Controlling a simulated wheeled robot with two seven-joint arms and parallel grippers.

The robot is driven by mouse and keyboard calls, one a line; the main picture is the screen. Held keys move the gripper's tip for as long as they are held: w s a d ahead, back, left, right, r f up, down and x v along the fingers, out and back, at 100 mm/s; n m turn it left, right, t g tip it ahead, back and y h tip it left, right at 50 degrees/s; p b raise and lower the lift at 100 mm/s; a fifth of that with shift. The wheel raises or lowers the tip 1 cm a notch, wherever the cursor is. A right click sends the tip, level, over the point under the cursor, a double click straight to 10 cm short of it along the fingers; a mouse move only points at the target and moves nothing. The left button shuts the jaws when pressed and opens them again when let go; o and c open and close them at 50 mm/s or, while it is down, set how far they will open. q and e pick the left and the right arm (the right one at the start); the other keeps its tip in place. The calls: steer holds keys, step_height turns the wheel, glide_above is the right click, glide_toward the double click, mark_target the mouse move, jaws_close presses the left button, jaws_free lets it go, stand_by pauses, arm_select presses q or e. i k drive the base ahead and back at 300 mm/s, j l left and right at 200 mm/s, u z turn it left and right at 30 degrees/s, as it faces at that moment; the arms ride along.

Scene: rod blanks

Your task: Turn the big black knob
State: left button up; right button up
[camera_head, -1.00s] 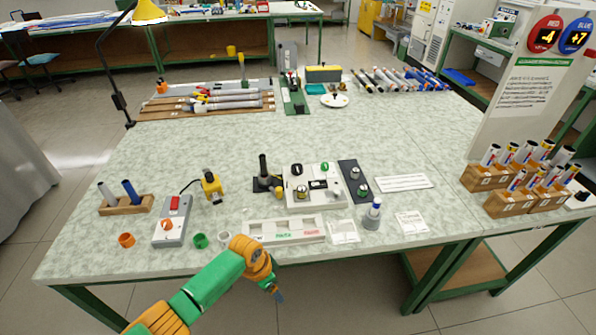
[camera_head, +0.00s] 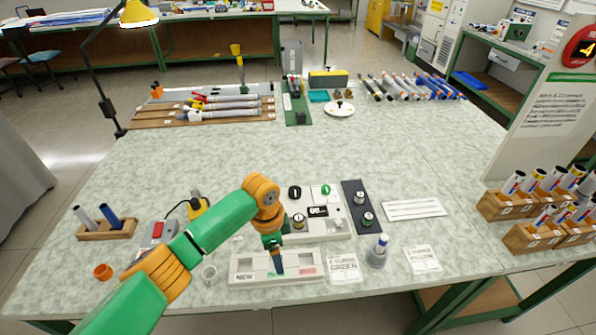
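A white control panel (camera_head: 343,231) stands near the middle of the table. A black knob (camera_head: 294,191) sits at its upper left and a green knob (camera_head: 326,190) at its upper right. A silver-and-black knob (camera_head: 298,221) is at its lower left, close to my arm. My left gripper (camera_head: 278,264) points down over the white tray in front of the panel, apart from the black knob. Its fingers are small and dark, so I cannot tell whether they are open. My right gripper is not in view.
A white tray (camera_head: 244,267) lies in front of the panel. A dark strip with two knobs (camera_head: 352,189) stands to its right, with a blue-capped bottle (camera_head: 378,252) nearby. A grey box with a red switch (camera_head: 157,230) is partly behind my arm. The table's middle is clear.

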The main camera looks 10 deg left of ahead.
mark_target(294, 192)
steer(key=i, duration=0.85)
